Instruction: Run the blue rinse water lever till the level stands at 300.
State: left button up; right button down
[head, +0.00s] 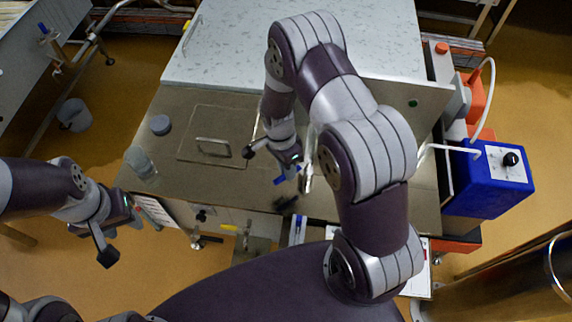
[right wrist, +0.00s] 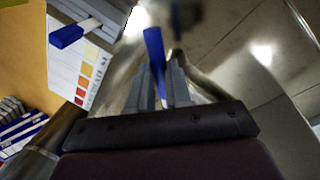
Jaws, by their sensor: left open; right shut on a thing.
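My right gripper (head: 282,170) reaches down over the front of the steel worktop. In the right wrist view its fingers (right wrist: 160,88) are closed around a blue lever (right wrist: 153,50), which stands up between them. Blue also shows beside the gripper in the head view, at the lever (head: 280,180). A second blue handle (right wrist: 67,37) on a pale stem lies to the left in the right wrist view. My left gripper (head: 122,228) is open and empty, off the worktop's front left corner. No level reading can be made out in either view.
A clear cup (head: 140,162) and a grey round piece (head: 160,125) stand on the worktop's left. A hatch with a handle (head: 212,146) is in its middle. A blue box with a black knob (head: 487,180) is at the right. A card with coloured squares (right wrist: 85,70) hangs nearby.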

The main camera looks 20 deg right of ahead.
dwell(0.4)
jog(key=c, duration=1.1)
grip_release()
jog(key=shift+o, duration=0.2)
notch_tip(320, 180, up, 12)
jog(key=w+b, duration=0.2)
jog(key=shift+w+a+r, duration=0.15)
jog(key=shift+a+r, duration=0.1)
jog(key=shift+a, duration=0.05)
